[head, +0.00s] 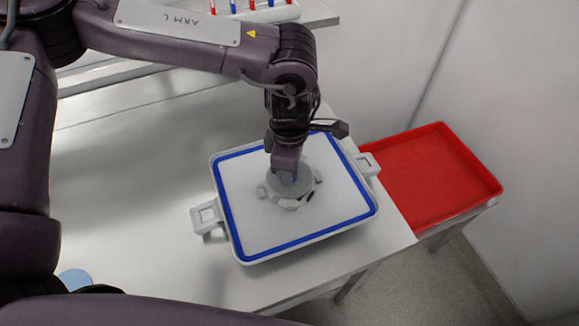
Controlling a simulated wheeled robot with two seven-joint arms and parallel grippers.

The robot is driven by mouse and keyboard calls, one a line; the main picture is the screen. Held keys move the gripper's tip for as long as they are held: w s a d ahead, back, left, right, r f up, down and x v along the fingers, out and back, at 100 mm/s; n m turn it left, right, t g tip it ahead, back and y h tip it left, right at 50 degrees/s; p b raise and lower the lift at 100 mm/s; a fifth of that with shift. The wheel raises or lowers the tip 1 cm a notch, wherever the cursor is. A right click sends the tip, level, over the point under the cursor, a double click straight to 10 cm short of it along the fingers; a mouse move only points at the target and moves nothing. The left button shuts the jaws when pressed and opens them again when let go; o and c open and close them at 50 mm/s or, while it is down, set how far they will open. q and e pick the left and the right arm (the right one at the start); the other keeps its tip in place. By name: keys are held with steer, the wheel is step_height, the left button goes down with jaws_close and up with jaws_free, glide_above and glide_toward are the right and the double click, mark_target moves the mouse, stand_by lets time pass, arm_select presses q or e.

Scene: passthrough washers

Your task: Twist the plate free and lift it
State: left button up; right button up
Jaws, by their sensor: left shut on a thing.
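My left gripper (288,172) reaches down from above and is shut on the knob's top. The fingertips are partly hidden by the wrist. My right gripper is not in view.
An empty red tray (415,185) stands right of the table, beside its edge. A rack with several red and blue items (253,12) is at the top. The table's left part (130,190) is clear. A light blue round thing (74,279) shows at lower left, partly hidden.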

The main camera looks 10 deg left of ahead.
arm_select(q)
steer(key=shift+r+p, duration=1.4)
steer(key=shift+r, duration=0.7)
